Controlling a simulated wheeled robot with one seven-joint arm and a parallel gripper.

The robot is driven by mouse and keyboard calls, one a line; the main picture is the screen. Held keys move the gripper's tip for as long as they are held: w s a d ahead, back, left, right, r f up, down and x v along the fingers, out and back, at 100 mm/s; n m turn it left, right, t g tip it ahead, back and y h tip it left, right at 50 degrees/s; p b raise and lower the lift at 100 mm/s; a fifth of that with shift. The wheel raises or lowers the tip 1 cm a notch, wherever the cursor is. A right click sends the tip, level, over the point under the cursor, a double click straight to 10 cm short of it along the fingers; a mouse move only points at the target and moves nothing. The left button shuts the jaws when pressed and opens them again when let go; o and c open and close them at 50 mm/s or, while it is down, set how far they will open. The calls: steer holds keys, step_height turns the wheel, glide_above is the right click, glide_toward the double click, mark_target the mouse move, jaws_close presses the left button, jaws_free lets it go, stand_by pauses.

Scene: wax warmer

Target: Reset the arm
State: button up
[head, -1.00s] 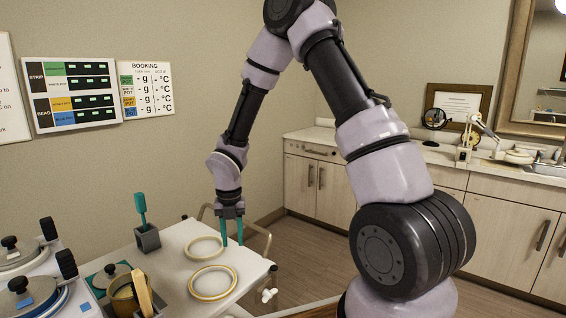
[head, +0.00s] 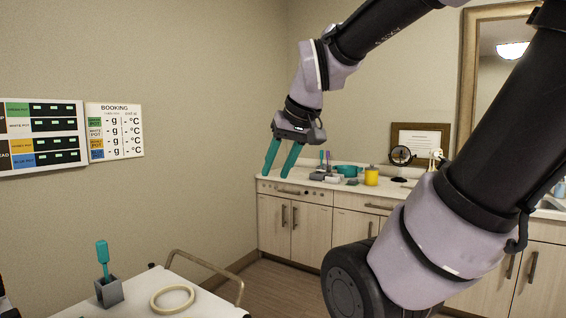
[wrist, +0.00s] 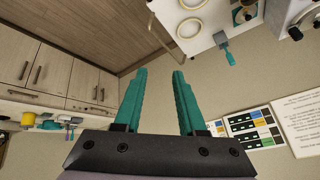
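My gripper (head: 282,158) has two teal fingers and hangs in the air in the head view, beyond the cart and in front of the back counter. The fingers stand apart with nothing between them. The wrist view shows the same open fingers (wrist: 158,95) with wall and floor behind the gap. My arm reaches up and across the right half of the head view.
A white cart (head: 206,303) holds a cream ring (head: 172,300) and a grey holder (head: 109,292) with a teal spatula (head: 103,258). The back counter (head: 300,182) carries a yellow jar (head: 371,176) and a teal bowl (head: 347,171). A booking board (head: 115,131) hangs on the wall.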

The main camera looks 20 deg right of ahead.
steer(key=s+m, duration=0.1)
steer(key=s+r+m, duration=0.1)
steer(key=shift+s+d+r+m+t, duration=0.1)
steer(key=shift+s+d+m+t, duration=0.05)
steer(key=shift+m+t, duration=0.25)
